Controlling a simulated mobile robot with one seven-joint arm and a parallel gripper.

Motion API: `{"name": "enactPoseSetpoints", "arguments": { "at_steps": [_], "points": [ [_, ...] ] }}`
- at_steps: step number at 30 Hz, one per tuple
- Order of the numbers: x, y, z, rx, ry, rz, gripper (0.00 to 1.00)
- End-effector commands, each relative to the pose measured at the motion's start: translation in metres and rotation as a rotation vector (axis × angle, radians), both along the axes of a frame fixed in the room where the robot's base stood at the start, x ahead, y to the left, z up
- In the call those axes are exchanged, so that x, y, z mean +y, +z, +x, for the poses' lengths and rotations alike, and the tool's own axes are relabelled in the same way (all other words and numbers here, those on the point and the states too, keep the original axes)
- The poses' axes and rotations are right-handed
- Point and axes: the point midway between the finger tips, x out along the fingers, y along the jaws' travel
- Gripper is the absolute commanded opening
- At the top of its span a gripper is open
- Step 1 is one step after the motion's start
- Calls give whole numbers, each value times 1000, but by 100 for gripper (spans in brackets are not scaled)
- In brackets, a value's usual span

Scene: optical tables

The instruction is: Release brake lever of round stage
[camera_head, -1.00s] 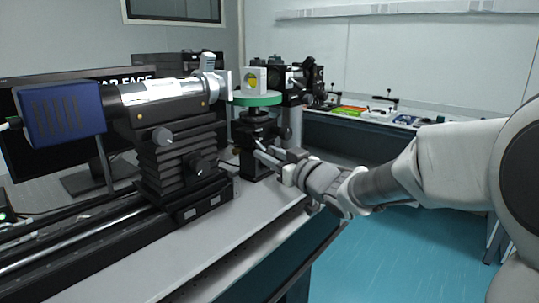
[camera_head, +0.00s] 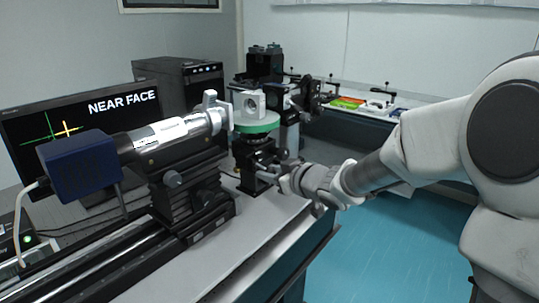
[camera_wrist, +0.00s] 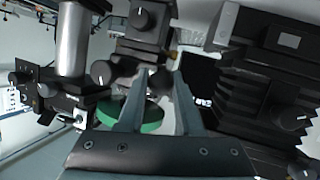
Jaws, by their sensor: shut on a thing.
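The round stage with its green top (camera_head: 256,124) stands on a black mount at the far end of the bench. It bears a pale block (camera_head: 250,103) with a round opening. My gripper (camera_head: 268,169) is at the near right side of the mount, below the green disc. In the wrist view, part of the green disc (camera_wrist: 150,115) shows between and behind my gripper fingers (camera_wrist: 160,78). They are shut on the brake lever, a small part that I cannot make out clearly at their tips.
A microscope-like tube (camera_head: 170,132) with a blue camera (camera_head: 83,167) stands on a black rail at the left. A monitor (camera_head: 95,115) reads "NEAR FACE". Black optics mounts (camera_head: 300,98) crowd behind the stage. The bench's right edge is clear.

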Motion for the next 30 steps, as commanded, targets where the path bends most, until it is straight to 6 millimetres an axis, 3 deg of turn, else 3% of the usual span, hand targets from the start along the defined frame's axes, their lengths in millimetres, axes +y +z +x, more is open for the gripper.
{"name": "enactPoseSetpoints", "arguments": {
  "at_steps": [1,30],
  "points": [
    [0,11,-1,18,0,-20,0],
    [3,36,1,325,2,-414,0]
  ]
}}
